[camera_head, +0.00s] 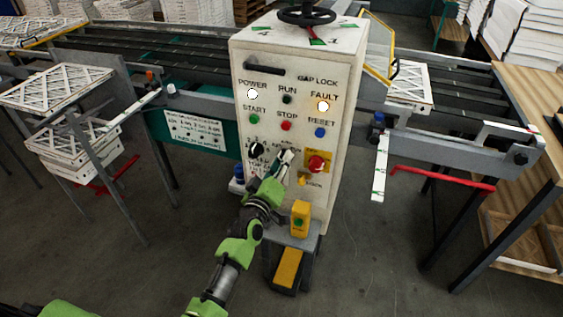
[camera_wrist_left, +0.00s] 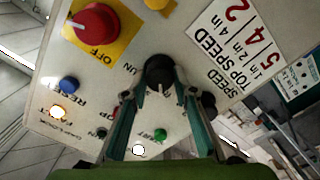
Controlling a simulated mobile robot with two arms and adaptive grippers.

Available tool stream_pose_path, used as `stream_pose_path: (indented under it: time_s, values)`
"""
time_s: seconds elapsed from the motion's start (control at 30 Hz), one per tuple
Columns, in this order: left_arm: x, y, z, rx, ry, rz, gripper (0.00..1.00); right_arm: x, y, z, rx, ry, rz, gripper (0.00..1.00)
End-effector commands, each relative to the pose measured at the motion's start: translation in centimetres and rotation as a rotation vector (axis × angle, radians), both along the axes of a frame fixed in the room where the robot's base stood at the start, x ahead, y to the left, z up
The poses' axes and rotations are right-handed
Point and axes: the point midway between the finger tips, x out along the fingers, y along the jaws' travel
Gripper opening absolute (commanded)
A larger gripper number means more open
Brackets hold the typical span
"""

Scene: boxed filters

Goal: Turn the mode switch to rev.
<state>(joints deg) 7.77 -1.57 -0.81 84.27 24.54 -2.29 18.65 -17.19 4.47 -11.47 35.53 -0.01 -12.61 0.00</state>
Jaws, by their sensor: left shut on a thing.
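The pale control cabinet (camera_head: 285,75) stands in the middle of the head view. The mode switch (camera_wrist_left: 160,71) is a black round knob with a pale pointer mark; in the left wrist view it sits between my left fingertips. My left gripper (camera_head: 284,161) is at the panel's lower middle, shut on this knob; in the left wrist view its two fingers (camera_wrist_left: 160,88) flank it. The gripper hides the knob in the head view. Part of a "RUN" label shows beside the knob; I cannot read a rev label. My right gripper is out of view.
Nearby are the black speed knob (camera_head: 257,149), the red rotary switch (camera_head: 317,163), the green start (camera_head: 254,119), red stop (camera_head: 286,125) and blue reset (camera_head: 320,132) buttons. Power (camera_head: 252,94) and fault (camera_head: 323,105) lamps glow.

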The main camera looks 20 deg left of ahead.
Motion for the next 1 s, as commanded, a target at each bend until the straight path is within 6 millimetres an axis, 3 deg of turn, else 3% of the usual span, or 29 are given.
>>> stream_pose_path:
  time_s: [0.5, 0.53, 0.6, 1.0]
  values:
    - [-0.01, 0.01, -0.02, -0.024, 0.001, 0.000, 0.04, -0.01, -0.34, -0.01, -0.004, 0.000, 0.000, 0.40]
    - [-0.01, 0.01, -0.02, -0.024, 0.001, 0.000, 0.28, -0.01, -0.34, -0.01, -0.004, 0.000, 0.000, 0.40]
    - [-0.01, 0.00, -0.01, -0.024, 0.001, 0.000, 0.42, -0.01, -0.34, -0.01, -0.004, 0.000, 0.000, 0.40]
    - [-0.45, 0.02, -0.11, -0.022, 0.002, 0.000, 0.42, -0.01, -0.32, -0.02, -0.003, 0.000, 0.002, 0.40]
